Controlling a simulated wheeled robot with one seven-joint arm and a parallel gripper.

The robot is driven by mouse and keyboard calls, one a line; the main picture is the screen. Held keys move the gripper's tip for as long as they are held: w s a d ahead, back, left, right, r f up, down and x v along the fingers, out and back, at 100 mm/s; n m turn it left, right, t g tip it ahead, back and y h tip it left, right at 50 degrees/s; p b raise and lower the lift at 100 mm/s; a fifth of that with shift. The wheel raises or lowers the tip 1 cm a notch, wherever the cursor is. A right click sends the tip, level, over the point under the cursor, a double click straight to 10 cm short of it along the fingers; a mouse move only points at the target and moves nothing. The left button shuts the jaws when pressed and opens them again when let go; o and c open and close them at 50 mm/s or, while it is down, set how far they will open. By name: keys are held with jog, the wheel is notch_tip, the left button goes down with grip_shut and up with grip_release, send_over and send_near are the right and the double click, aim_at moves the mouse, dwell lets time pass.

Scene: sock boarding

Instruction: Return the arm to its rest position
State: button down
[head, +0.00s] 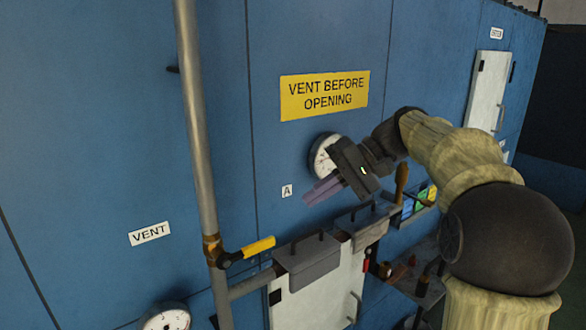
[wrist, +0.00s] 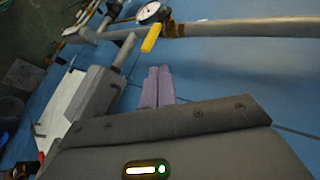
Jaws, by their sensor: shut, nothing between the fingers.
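My gripper (head: 308,197) is in front of the blue machine wall in the head view, with its purple fingers together and nothing between them. It hangs above the grey box-like covers and to the left of my arm's forearm. It partly covers a round gauge (head: 322,158). In the wrist view the purple fingers (wrist: 158,72) lie side by side, with the blue wall beyond them. My arm reaches in from the right side of the head view.
A vertical pipe (head: 197,120) with a yellow-handled valve (head: 258,247) stands left of my gripper. A grey cover (head: 306,258) and a white door (head: 318,295) are below. A shelf (head: 412,280) with small items juts out at lower right.

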notch_tip(320, 180, down, 10)
jog(key=s+f+m+t+h, duration=0.1)
jog(key=m+h, duration=0.2)
jog(key=s+d+f+n+t+h, duration=0.1)
jog(key=s+d+f+h, duration=0.2)
jog(key=s+f, duration=0.4)
jog(key=s+d+f+n+t+h, duration=0.1)
jog(key=s+d+f+h, duration=0.2)
jog(key=f, duration=0.9)
jog(key=s+h, duration=0.2)
jog(key=s, duration=0.2)
jog(key=shift+f, duration=0.3)
